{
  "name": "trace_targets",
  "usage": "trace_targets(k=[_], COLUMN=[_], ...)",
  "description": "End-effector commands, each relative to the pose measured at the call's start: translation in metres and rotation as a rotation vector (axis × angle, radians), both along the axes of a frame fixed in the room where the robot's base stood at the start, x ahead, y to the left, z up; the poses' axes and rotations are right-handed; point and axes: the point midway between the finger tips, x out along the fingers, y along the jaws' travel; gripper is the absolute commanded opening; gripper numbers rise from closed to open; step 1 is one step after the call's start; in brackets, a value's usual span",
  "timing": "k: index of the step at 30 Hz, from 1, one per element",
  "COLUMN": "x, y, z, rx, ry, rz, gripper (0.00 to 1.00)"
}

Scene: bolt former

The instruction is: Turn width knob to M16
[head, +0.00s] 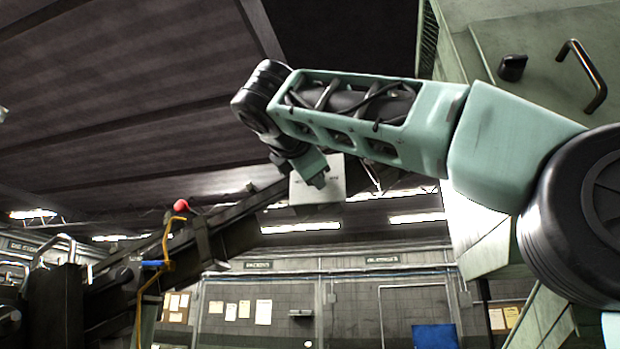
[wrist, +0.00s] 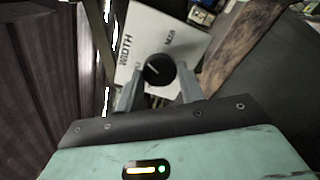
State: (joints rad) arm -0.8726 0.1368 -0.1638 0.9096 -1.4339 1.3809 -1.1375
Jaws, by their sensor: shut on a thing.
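The width knob (wrist: 157,70) is a round black knob with a light pointer line, in the middle of the wrist view.
A dark sloping beam (head: 255,203) runs behind the panel. A red ball-topped part (head: 181,205) and a yellow cable (head: 150,295) are at left. A green machine housing with a black handle (head: 583,76) is at upper right. A brown beam (wrist: 240,45) lies right of the panel.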

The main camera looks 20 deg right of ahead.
Motion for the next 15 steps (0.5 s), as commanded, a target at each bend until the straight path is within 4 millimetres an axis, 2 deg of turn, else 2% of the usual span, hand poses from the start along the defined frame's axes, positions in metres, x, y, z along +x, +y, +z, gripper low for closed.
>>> trace_targets(k=[15], x=[0.0003], y=[0.0007], z=[-0.0020], rx=[0.397], ry=[-0.286], rz=[-0.002], gripper=[0.15])
